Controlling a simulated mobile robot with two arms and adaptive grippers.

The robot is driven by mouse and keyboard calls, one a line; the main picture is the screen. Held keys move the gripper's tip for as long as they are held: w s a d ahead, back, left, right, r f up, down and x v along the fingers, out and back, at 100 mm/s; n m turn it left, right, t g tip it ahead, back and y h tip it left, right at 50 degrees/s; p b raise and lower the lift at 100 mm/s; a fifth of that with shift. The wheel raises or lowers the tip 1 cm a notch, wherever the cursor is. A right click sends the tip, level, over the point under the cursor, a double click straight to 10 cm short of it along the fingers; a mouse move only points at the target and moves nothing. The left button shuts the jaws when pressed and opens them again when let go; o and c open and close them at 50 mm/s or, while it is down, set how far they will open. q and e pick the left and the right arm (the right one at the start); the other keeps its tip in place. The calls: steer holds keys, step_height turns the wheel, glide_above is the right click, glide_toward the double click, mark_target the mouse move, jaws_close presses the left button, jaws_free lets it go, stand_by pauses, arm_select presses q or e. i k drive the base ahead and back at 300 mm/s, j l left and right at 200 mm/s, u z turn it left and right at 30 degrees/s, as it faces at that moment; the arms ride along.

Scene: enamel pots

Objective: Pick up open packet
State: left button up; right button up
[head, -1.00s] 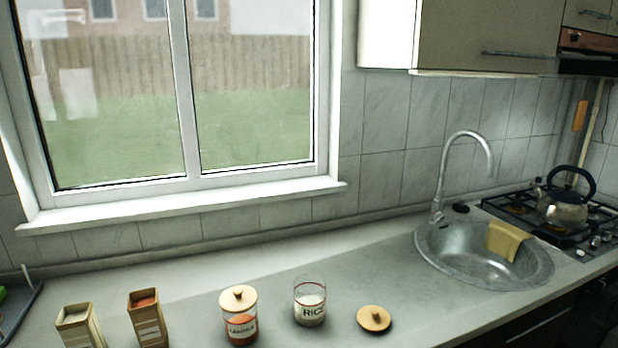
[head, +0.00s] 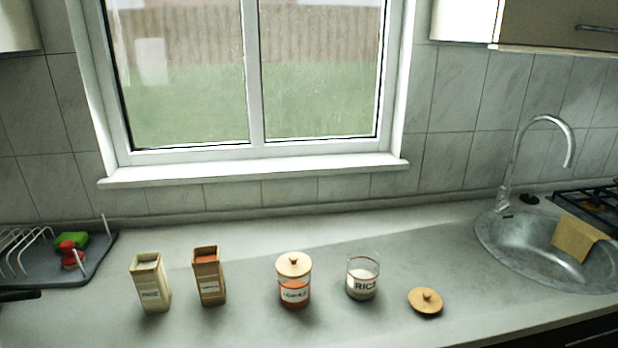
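Two upright packets stand on the counter at left of centre in the head view. One is a cream packet (head: 151,285) with a pale label; its top looks open. Beside it on the right is a brown packet (head: 209,278) with a pale label; its top looks open, with orange-red contents showing. The label print on both is too small to read surely. The packets stand apart from each other.
Right of the packets stand a lidded lentils jar (head: 295,282), an unlidded glass rice jar (head: 363,278) and a loose wooden lid (head: 425,301). A dish rack (head: 60,262) is at left, a sink (head: 545,250) at right. A dark object (head: 20,295) shows at the left edge.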

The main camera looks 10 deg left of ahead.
mark_target(147, 269)
steer(key=j+u, duration=0.1)
steer(key=u, duration=0.3)
steer(key=k+j+u, duration=0.1)
steer(key=u, duration=0.25)
steer(key=j+u, duration=0.15)
steer(key=u, duration=0.25)
steer(key=z, duration=1.3)
steer(key=u, duration=1.3)
